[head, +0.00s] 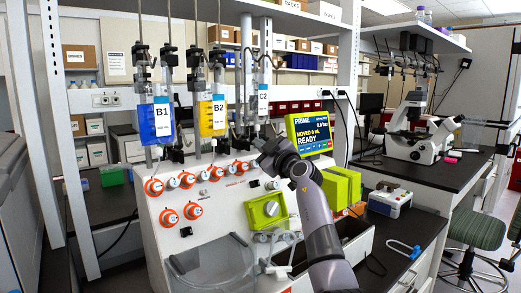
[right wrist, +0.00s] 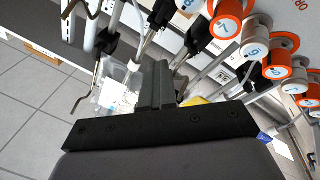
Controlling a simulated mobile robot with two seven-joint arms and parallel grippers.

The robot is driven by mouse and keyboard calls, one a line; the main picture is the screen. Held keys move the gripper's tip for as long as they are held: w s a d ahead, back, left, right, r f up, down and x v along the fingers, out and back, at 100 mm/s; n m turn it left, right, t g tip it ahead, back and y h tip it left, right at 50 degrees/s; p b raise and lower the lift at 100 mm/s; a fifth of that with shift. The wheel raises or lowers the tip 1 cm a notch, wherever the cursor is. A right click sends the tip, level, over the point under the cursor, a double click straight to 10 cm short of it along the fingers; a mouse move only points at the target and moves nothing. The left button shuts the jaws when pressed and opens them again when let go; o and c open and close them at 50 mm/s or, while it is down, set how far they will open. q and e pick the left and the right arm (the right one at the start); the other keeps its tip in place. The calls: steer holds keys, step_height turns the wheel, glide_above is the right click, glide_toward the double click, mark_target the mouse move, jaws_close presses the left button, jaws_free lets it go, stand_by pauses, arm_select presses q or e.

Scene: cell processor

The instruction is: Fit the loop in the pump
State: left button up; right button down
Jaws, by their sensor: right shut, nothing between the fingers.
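The green pump (head: 267,211), with a round knob on its face, sits on the front of the white cell processor. A pale tube loop (head: 283,244) hangs just below the pump; I cannot tell whether any of it sits inside. My right gripper (head: 262,149) is above the pump, near the hanging bags' lower fittings, and its arm passes to the right of the pump. In the right wrist view the fingers (right wrist: 153,84) are shut together with nothing between them. My left gripper is not in view.
Numbered orange knobs (head: 154,187) line the machine's front; they also show in the right wrist view (right wrist: 226,27). Bags B1 (head: 162,122) and B2 (head: 212,118) hang above. A lit screen (head: 310,133) stands right of the gripper. A blue-and-white item (head: 403,248) lies on the dark bench.

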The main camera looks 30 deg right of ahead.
mark_target(247, 144)
steer(key=shift+w+d+r+m, duration=0.2)
steer(key=shift+r+m, duration=0.25)
steer(key=shift+m, duration=0.35)
steer(key=shift+w+d+r+m, duration=0.1)
steer(key=shift+w+r+m, duration=0.1)
steer(key=shift+r+m, duration=0.45)
steer(key=shift+f, duration=0.2)
steer(key=shift+w, duration=0.15)
steer(key=shift+w+a+f, duration=0.1)
steer(key=shift+w+f, duration=0.1)
steer(key=shift+w, duration=0.15)
steer(key=shift+w+f, duration=0.3)
steer(key=shift+w, duration=0.35)
steer(key=shift+w+a+f, duration=0.1)
steer(key=shift+w+f, duration=0.1)
steer(key=shift+w, duration=0.35)
steer(key=shift+w+f, duration=0.2)
steer(key=shift+w, duration=0.3)
steer(key=shift+w+a+f+b, duration=0.1)
steer(key=shift+w+f+b, duration=0.15)
steer(key=shift+w+b, duration=0.55)
steer(key=shift+w+f+b, duration=0.25)
steer(key=shift+w+b, duration=0.05)
steer(key=shift+b, duration=0.35)
stand_by(2.1)
